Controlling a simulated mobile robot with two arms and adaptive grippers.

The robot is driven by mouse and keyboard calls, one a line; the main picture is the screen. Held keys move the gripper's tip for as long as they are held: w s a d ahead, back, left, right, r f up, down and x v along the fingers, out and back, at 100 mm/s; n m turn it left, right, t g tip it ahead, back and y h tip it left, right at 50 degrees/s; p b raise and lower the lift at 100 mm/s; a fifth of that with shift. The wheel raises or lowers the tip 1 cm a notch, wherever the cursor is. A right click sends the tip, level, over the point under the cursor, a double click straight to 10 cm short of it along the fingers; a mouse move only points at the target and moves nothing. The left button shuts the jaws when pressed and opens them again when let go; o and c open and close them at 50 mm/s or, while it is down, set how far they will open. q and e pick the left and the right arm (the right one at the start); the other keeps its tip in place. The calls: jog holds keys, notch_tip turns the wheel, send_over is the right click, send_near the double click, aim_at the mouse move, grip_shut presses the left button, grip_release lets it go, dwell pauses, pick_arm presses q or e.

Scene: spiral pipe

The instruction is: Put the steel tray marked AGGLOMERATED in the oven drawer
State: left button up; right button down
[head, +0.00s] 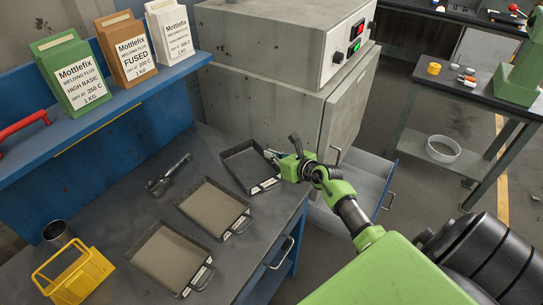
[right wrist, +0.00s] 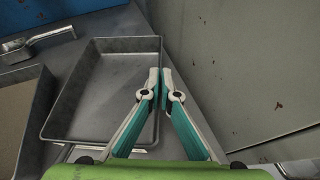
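Three steel trays lie on the workbench, with front labels too small to read, so I cannot tell which is marked AGGLOMERATED. The far tray (head: 243,167) is dark and looks empty; it also shows in the right wrist view (right wrist: 100,90). The middle tray (head: 212,207) and near tray (head: 170,257) hold beige granules. My right gripper (head: 273,156) is at the far tray's right rim. In the right wrist view its fingertips (right wrist: 160,82) are close together with the rim between them. The oven drawer (head: 372,178) is pulled open, right of the bench. My left gripper is out of view.
The grey oven (head: 275,110) stands behind the bench's right end. A metal scoop (head: 168,177), a yellow holder (head: 72,278) and a metal cup (head: 58,234) are on the bench (head: 125,205). Flux boxes stand on the blue shelf. A side table (head: 460,100) is at right.

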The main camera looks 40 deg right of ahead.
jog(key=shift+f, duration=0.2)
jog(key=shift+f, duration=0.15)
jog(key=c, duration=2.3)
grip_release()
jog(key=shift+r, duration=0.25)
jog(key=v, duration=1.2)
jog(key=shift+f, duration=0.15)
